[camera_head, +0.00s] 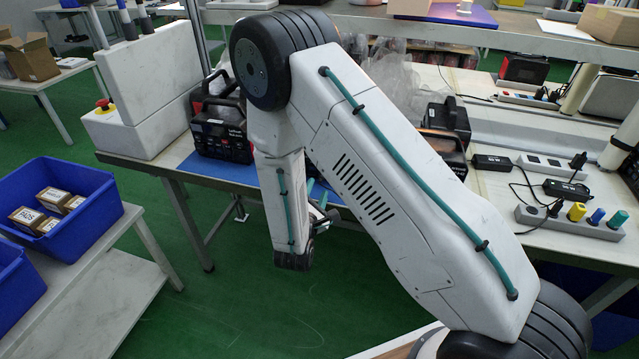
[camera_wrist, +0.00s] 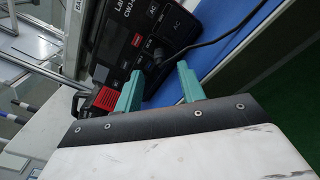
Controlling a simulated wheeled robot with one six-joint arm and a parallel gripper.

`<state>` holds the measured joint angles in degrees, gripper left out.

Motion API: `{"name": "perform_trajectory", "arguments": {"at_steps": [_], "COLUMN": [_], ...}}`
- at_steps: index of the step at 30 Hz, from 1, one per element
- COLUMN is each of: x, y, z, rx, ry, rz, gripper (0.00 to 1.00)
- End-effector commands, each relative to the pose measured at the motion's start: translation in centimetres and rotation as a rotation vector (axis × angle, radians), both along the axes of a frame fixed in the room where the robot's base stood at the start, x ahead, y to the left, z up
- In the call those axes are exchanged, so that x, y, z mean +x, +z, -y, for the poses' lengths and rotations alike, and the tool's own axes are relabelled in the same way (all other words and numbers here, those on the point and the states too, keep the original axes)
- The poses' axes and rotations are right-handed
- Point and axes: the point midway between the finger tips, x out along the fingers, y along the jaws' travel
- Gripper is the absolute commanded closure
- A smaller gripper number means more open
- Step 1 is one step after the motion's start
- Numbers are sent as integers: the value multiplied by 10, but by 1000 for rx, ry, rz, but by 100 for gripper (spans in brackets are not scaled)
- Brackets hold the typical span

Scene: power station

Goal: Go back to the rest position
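My arm spans the middle of the head view, rising from the lower right, bending at the top and hanging down over the table's front edge. My gripper (camera_wrist: 159,69) shows in the wrist view as two teal fingers, spread apart with nothing between them. In the head view it is mostly hidden behind my arm. A black power station (camera_head: 222,132) stands on a blue mat at the table's left. It also shows in the wrist view (camera_wrist: 150,32), tilted in the picture, beyond the fingers. A black cable (camera_wrist: 215,38) runs across its front; whether the fingers touch anything is unclear.
A white box with a red button (camera_head: 104,106) stands left of the power station. More black units (camera_head: 446,118) and a power strip with coloured plugs (camera_head: 572,222) are on the right. Blue bins (camera_head: 103,202) with small boxes stand at left. Green floor (camera_head: 235,310) is open in front.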

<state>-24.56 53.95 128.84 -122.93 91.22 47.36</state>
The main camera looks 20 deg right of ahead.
Motion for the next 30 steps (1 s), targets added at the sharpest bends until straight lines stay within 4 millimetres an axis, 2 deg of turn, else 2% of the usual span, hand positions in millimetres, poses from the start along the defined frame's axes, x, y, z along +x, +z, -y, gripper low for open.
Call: {"name": "perform_trajectory", "arguments": {"at_steps": [6,23,26,28,30], "x": [-17,-18,-27,-40,-54], "y": [0,-1,-4,-8,-2], "z": [-11,-11,1,15,30], "rx": [0,-21,-70,-104,-127], "ry": [1,0,-67,-144,-241], "rz": [0,-17,-74,-124,-166], "gripper": [61,61,61,61,61]}}
